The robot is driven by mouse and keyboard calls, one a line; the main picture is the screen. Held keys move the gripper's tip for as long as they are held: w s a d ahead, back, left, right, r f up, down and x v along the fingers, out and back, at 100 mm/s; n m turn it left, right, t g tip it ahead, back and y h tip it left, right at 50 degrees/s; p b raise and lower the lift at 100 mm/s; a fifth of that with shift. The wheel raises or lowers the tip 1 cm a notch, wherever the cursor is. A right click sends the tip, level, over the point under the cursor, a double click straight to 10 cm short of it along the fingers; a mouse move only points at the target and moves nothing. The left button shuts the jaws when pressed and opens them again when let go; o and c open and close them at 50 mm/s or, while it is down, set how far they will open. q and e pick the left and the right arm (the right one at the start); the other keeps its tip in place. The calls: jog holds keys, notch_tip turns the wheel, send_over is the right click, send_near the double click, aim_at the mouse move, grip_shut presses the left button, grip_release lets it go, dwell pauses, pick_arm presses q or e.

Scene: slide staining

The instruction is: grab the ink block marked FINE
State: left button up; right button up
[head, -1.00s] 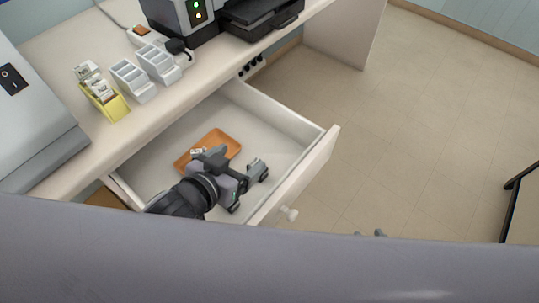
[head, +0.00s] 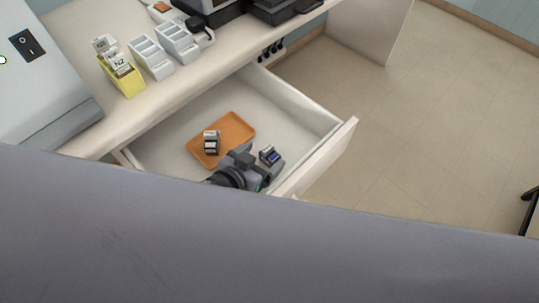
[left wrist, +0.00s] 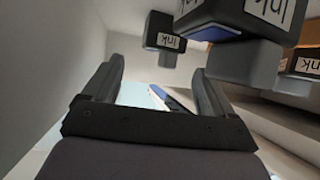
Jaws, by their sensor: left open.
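In the head view a dark ink block with a pale label (head: 211,142) stands on the orange tray in the open drawer. A small dark block with a blue part (head: 270,155) shows right of the tray, close to my left gripper (head: 256,166). In the left wrist view the open, empty fingers of my left gripper (left wrist: 153,88) point toward dark blocks labelled "Ink". One block (left wrist: 165,36) is ahead, a larger block with a blue part (left wrist: 245,45) is nearer on the right, and another (left wrist: 304,64) is at the right edge. I cannot read FINE on any. My right gripper is out of view.
The drawer (head: 296,104) has walls around the tray (head: 236,127). On the counter above are a yellow holder (head: 127,84), white racks (head: 151,58) and a large grey machine (head: 45,85). My grey body covers the lower head view.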

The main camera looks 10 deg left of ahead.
aim_at(271, 151)
pick_arm(q)
jog(key=shift+x, duration=2.4)
jog(key=c, duration=1.1)
